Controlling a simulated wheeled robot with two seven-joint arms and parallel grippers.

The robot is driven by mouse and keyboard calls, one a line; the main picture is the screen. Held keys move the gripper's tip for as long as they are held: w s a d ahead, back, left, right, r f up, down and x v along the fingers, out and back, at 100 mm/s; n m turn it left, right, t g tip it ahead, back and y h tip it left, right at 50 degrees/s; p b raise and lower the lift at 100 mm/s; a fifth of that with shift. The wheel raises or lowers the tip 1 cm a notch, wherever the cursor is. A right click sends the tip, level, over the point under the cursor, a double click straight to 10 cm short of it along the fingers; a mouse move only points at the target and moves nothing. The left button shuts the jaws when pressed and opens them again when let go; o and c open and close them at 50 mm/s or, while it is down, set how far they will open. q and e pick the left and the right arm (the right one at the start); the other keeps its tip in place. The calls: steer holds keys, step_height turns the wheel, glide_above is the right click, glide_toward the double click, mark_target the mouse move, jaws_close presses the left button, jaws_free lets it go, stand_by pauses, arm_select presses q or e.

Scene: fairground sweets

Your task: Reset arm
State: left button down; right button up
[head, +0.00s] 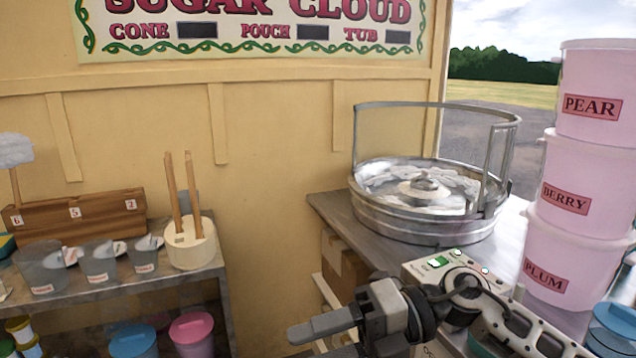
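My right gripper (318,337) is in the head view at the bottom centre, on an arm that comes in from the lower right. One grey finger points left in front of the counter's shelf. The other finger is mostly cut off by the bottom edge, so the gap between them is unclear. I see nothing held at the visible finger. My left gripper and arm are not in view.
A metal spinner bowl (425,225) with a rail stands on the right counter, behind a control box (437,268). Stacked pink tubs (575,205) stand at right. The left shelf holds grey cups (98,262) and a stick holder (190,247). Lidded tubs stand below.

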steer(key=w+d+f+m+t+h, duration=0.2)
steer(key=d+f+m+t, duration=0.15)
steer(key=m+t, duration=0.9)
steer(key=w+d+f+m+t+h, duration=0.15)
steer(key=f+m+t, duration=0.25)
steer(key=m+t, duration=0.8)
steer(key=s+d+f+m+g+h, duration=0.4)
steer(key=s+f+m+g, duration=0.1)
steer(key=f, duration=0.4)
steer(key=s+d+f+m+g+h, duration=0.5)
steer(key=s+f+m, duration=0.3)
steer(key=f, duration=0.2)
steer(key=shift+f, duration=0.15)
